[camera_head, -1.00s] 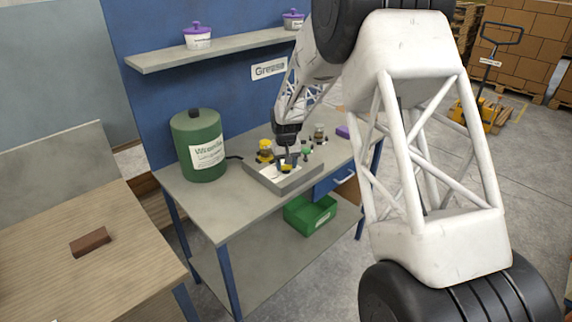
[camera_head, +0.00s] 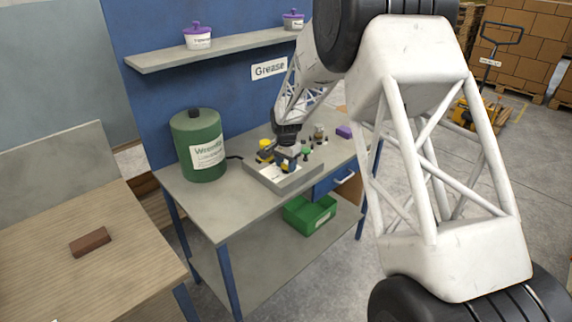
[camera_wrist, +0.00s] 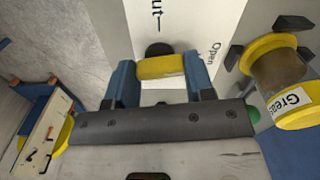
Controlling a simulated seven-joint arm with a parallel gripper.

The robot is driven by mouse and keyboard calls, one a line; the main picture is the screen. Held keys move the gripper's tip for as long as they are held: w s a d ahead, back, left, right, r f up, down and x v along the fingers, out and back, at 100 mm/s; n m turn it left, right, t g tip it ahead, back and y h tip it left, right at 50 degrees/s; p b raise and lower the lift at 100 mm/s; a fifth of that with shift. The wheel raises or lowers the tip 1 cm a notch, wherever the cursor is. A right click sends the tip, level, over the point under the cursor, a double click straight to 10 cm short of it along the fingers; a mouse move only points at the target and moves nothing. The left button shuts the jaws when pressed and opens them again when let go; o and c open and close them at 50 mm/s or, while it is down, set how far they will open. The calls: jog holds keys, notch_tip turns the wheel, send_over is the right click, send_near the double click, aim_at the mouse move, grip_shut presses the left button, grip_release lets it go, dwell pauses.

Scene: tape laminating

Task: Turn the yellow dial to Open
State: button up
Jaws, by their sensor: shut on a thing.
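In the wrist view the yellow dial (camera_wrist: 160,68) sits between the two blue fingers of my gripper (camera_wrist: 160,78), which is shut on it. A dark round part shows just beyond the dial. The white plate under it (camera_wrist: 190,22) carries the word "Open" to the right of the dial and a partly cut-off word ending in "ut" above it. Which mark the dial points to cannot be told. In the head view my gripper (camera_head: 287,163) is down at the grey box (camera_head: 302,184) on the bench and hides the dial.
A yellow-capped grease container (camera_wrist: 275,70) stands close to the right of my gripper; it also shows in the head view (camera_head: 264,151). Small jars (camera_head: 319,134) stand behind the box. A green canister (camera_head: 198,145) stands to the left. The bench's front left (camera_head: 215,205) is clear.

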aim_at(286, 165)
jog(key=shift+m, duration=0.8)
jog(key=o, duration=0.9)
jog(key=shift+r, duration=0.1)
jog(key=shift+r, duration=3.85)
